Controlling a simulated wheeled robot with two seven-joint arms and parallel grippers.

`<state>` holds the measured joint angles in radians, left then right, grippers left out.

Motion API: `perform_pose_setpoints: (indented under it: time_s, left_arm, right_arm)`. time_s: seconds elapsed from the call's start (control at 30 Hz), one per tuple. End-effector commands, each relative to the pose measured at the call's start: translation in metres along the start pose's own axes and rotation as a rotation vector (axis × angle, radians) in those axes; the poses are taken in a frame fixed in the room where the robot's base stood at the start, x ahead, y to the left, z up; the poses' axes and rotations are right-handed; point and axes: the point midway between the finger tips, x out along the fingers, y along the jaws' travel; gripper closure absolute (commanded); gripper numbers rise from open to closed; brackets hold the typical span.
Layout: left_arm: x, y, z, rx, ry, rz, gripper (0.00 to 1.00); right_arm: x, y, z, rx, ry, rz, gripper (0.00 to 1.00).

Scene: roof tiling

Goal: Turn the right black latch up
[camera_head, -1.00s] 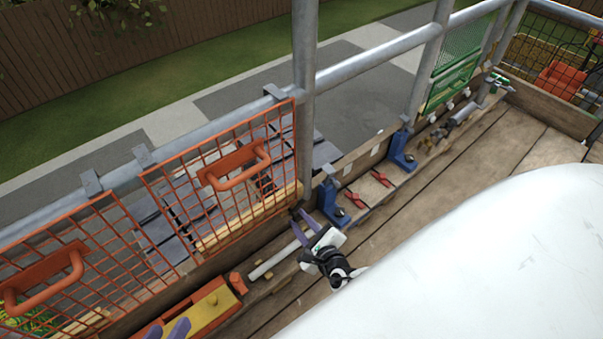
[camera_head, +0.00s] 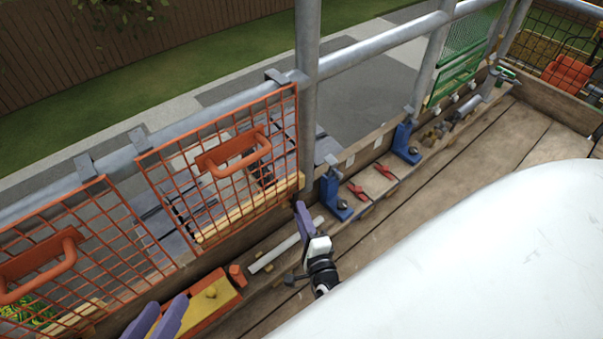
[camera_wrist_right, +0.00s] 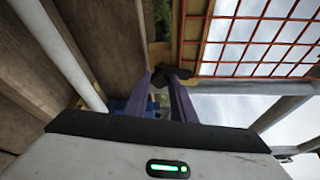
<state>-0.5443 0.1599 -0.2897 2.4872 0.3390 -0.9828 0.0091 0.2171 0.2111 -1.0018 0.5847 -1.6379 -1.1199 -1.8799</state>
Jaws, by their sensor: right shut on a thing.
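The right black latch (camera_wrist_right: 168,72) shows in the right wrist view at the lower edge of the orange mesh panel (camera_head: 222,165). In the head view it is mostly hidden at the panel's lower right corner. My right gripper (camera_head: 302,208) has its purple fingers closed together at that corner. In the right wrist view my right gripper (camera_wrist_right: 163,80) has its fingertips on the latch, shut on it. My left gripper (camera_head: 160,308) is at the bottom left of the head view, its two purple fingers apart and empty, near a yellow and orange tool (camera_head: 212,293).
A pale tube (camera_head: 285,246) lies on the planks just left of my right gripper. A steel post (camera_head: 307,90) rises beside the panel. The planks at right are clear.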

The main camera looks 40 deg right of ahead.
Motion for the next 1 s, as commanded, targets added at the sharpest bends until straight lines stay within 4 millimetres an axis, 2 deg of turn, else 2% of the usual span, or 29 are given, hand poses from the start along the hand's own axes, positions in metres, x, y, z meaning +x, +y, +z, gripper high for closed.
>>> perform_pose_setpoints:
  time_s: [0.67,0.7,0.8,1.0]
  left_arm:
    - [-0.0007,0.0019,0.0001,-0.004,0.006,0.006,0.66]
    - [-0.0007,0.0019,0.0001,-0.004,0.006,0.006,0.66]
    - [-0.0008,0.0018,0.0001,-0.004,0.006,0.006,0.66]
    - [-0.0007,0.0015,0.0002,-0.004,0.006,0.005,0.66]
  right_arm:
    - [0.0000,0.0006,-0.0003,-0.062,0.000,-0.025,0.99]
    - [0.0000,0.0006,-0.0004,-0.062,0.000,-0.025,0.75]
    - [0.0001,0.0006,-0.0004,-0.062,0.000,-0.025,0.59]
    - [0.0001,0.0006,-0.0004,-0.061,0.000,-0.025,0.59]
